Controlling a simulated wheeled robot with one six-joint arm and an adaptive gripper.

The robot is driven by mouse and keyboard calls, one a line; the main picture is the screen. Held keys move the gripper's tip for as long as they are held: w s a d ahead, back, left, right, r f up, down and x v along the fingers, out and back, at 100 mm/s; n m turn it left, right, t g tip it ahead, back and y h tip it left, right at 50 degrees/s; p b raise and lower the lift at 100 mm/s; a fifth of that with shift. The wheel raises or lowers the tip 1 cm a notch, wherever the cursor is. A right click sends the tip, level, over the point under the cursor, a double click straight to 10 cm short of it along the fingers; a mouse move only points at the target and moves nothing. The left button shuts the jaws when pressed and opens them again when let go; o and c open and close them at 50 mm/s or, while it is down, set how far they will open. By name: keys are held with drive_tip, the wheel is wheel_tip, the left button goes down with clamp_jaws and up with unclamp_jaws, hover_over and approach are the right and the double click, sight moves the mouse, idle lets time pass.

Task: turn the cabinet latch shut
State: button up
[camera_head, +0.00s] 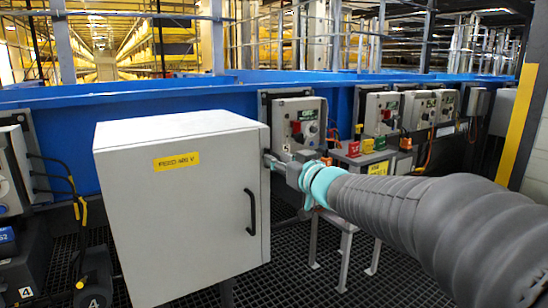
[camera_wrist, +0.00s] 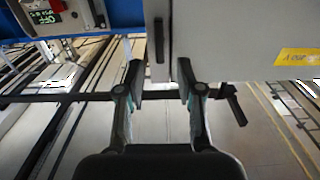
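The grey cabinet (camera_head: 190,215) stands at the left centre in the head view, with a yellow label and a black handle (camera_head: 251,212) on its front. My gripper (camera_head: 272,161) is at the cabinet's upper right edge. In the wrist view my gripper (camera_wrist: 162,78) is open, its two fingers apart with nothing seen between their tips. The cabinet's pale panel (camera_wrist: 240,40) fills the upper right there. A black bar (camera_wrist: 158,40) lies just beyond the gap between the fingers, and a black lever (camera_wrist: 235,105) is right of the right finger. I cannot tell which is the latch.
A blue conveyor side (camera_head: 60,115) runs behind the cabinet. Control boxes (camera_head: 300,120) are mounted along it. A small metal stand (camera_head: 345,225) is below my arm. A yellow and black post (camera_head: 520,120) rises at the far right. The floor is dark grating.

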drive_tip(key=shift+x, duration=2)
clamp_jaws()
